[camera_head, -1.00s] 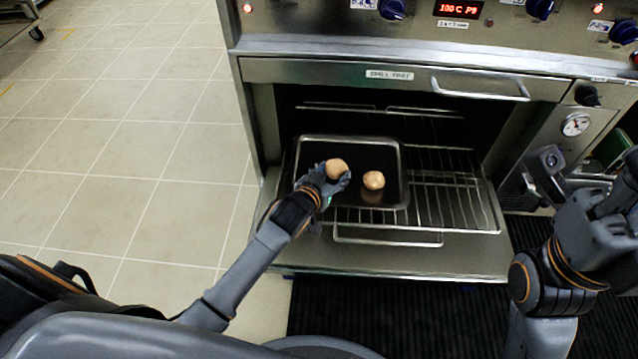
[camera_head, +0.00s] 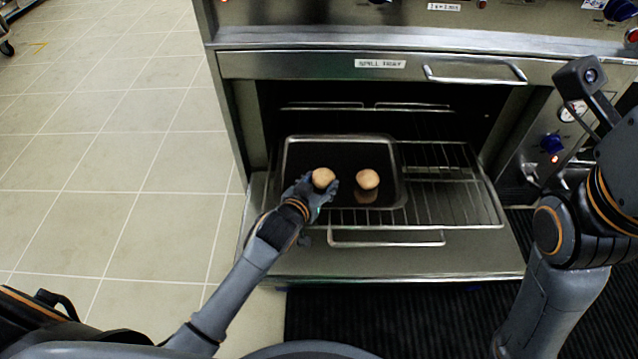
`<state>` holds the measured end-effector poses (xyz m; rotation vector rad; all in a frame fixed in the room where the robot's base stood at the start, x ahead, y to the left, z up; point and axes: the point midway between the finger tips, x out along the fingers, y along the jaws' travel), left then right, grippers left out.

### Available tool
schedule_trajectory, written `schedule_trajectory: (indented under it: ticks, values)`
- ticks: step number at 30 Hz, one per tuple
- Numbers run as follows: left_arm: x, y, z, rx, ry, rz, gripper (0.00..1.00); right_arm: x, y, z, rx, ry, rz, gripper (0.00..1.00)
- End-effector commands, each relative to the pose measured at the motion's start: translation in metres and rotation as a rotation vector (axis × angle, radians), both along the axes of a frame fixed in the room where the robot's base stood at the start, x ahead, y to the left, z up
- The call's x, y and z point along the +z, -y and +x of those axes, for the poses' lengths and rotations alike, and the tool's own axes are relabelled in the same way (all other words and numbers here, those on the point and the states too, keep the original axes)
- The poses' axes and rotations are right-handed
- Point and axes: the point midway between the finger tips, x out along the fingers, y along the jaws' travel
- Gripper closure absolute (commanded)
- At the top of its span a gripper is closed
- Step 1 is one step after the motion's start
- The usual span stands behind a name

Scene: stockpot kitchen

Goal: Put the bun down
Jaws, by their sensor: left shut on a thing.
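A round tan bun (camera_head: 323,178) is in my left gripper (camera_head: 318,187), which is shut on it over the front left part of a dark baking tray (camera_head: 290,158). I cannot tell whether this bun touches the tray. A second bun (camera_head: 367,179) sits on the tray to its right, a small gap apart. My right arm is at the right edge, and its gripper does not show clearly.
The tray rests on the left of a pulled-out wire oven rack (camera_head: 445,200); the rack's right part is bare. The open oven door (camera_head: 400,262) lies flat below. The oven front (camera_head: 370,65) with a handle is above.

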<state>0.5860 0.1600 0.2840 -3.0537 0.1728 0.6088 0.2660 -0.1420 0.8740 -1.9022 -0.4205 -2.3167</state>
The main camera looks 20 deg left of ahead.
Motion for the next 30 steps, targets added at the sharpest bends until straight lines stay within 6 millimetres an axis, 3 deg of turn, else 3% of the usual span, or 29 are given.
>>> schedule_trajectory:
  ticks: [3, 4, 6, 7, 19, 23, 30]
  values:
    - [-0.004, 0.000, 0.000, 0.000, -0.001, -0.001, 0.77, 0.000, 0.000, 0.000, 0.000, 0.000, 0.000, 0.60]
    - [-0.003, 0.000, 0.000, 0.000, -0.001, 0.000, 0.42, 0.000, 0.000, 0.000, 0.000, 0.000, 0.000, 0.60]
    - [-0.003, 0.000, 0.000, 0.000, -0.001, 0.000, 0.28, 0.000, 0.000, 0.000, 0.000, 0.000, 0.000, 0.60]
    - [-0.003, 0.000, 0.000, 0.000, -0.001, 0.000, 0.25, 0.000, 0.000, 0.000, 0.000, 0.000, 0.000, 0.60]
    - [0.002, 0.000, -0.003, 0.000, -0.001, 0.000, 0.25, 0.003, 0.000, -0.001, 0.000, 0.003, 0.000, 0.60]
    - [0.012, -0.002, -0.019, -0.001, -0.002, -0.001, 0.25, -0.001, 0.001, 0.011, 0.002, -0.045, 0.002, 0.60]
    - [0.032, -0.008, -0.067, 0.002, -0.005, -0.001, 0.25, -0.012, 0.003, 0.026, 0.006, -0.133, 0.009, 0.60]
